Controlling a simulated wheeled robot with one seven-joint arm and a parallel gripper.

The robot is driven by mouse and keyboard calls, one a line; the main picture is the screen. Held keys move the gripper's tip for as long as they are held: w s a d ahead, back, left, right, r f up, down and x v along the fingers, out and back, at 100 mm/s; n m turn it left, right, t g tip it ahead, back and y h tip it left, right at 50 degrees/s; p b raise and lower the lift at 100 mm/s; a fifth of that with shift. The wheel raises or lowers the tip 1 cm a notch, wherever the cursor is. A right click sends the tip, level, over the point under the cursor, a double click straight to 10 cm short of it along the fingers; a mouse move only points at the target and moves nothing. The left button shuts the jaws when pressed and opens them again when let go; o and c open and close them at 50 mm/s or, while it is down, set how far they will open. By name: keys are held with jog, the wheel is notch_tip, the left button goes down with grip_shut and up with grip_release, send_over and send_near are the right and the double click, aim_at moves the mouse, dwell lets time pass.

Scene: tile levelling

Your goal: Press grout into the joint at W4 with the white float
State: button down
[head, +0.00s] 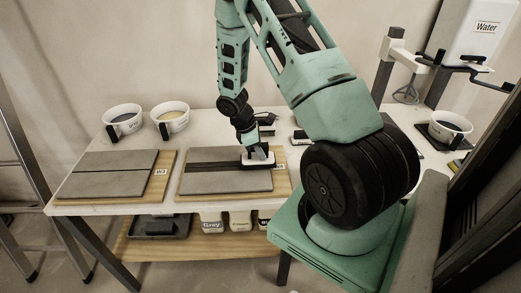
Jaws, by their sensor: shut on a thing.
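My gripper (257,153) is shut on the white float (262,162), which lies low over the right part of the right tile board. That board has grey tiles (225,182) and a dark joint (205,167) running left to right across it. The float covers the joint's right end; I cannot tell whether it touches the tiles. The board's label (281,165) is partly hidden, and only part of its text shows.
A board labelled W3 (161,172) lies at the left on the white table (85,207). Two white bowls (123,117) (170,115) stand behind it. Another bowl (450,122) stands at the right below a Water tank (485,45). Tubs (212,222) and a dark tray (160,226) sit on the lower shelf.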

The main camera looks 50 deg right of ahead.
jog(key=shift+f+b, duration=0.4)
jog(key=shift+f, duration=0.3)
dwell(0.5)
jog(key=shift+w+a, duration=0.65)
jog(key=shift+w, duration=0.05)
jog(key=shift+w+a, duration=0.1)
jog(key=shift+w+a+p, duration=0.3)
jog(key=shift+w+a, duration=0.6)
jog(key=shift+w, duration=0.2)
jog(key=shift+w+a+p, duration=0.25)
jog(key=shift+w+a, duration=0.65)
jog(key=shift+w, duration=0.15)
jog(key=shift+r, duration=0.15)
notch_tip(320, 180, up, 8)
jog(key=p, duration=0.6)
